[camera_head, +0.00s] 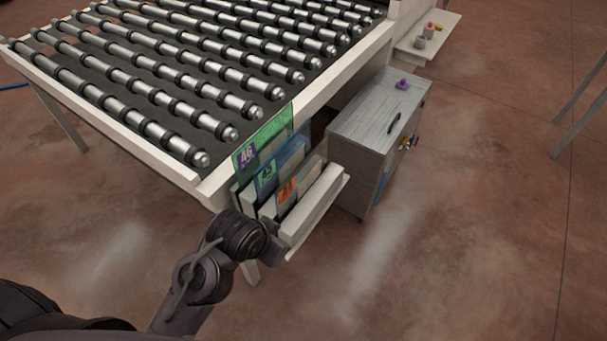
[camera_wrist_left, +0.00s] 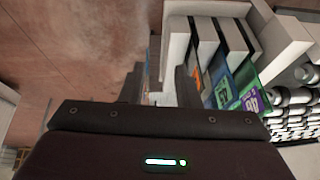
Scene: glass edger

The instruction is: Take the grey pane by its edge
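The grey pane (camera_head: 309,171) with an orange label stands upright in a slotted white rack (camera_head: 318,212), nearest the rack's outer wall. Its orange label (camera_wrist_left: 198,79) shows in the left wrist view, just beside the right-hand finger. My left gripper (camera_wrist_left: 160,78) is open at the rack's end, and the rack's pale outer wall shows beyond the gap between its fingers. The pane appears outside that gap, to its right. In the head view my left wrist hides the fingertips. My right gripper is in neither view.
A blue pane (camera_head: 290,158) and a green pane (camera_head: 272,137), labelled 46, stand behind the grey one in the rack. The roller table (camera_head: 210,190) rises beside them. A grey cabinet (camera_head: 375,120) stands to the right. The floor in front is clear.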

